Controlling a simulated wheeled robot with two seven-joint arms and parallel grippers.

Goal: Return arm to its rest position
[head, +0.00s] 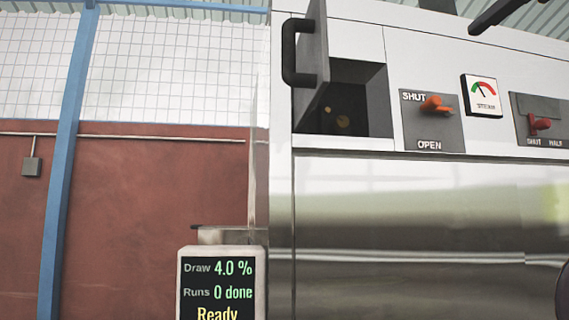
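Neither of my grippers shows clearly in the head view, so I cannot see what they hold. The powder filler's steel front (420,220) fills the right half. Its small door (314,55) with a black handle (297,52) stands open at the left of a dark compartment (347,100). An orange lever (436,105) sits on a grey plate, close to the word SHUT and above OPEN. A red lever (540,124) is on another plate marked SHUT and HALF, cut off at the right.
A display (217,285) at the bottom reads Draw 4.0 %, Runs 0 done, Ready. A gauge (482,95) sits between the lever plates. A blue post (70,150) stands before the red and white wall. A dark bar (493,14) crosses the top right.

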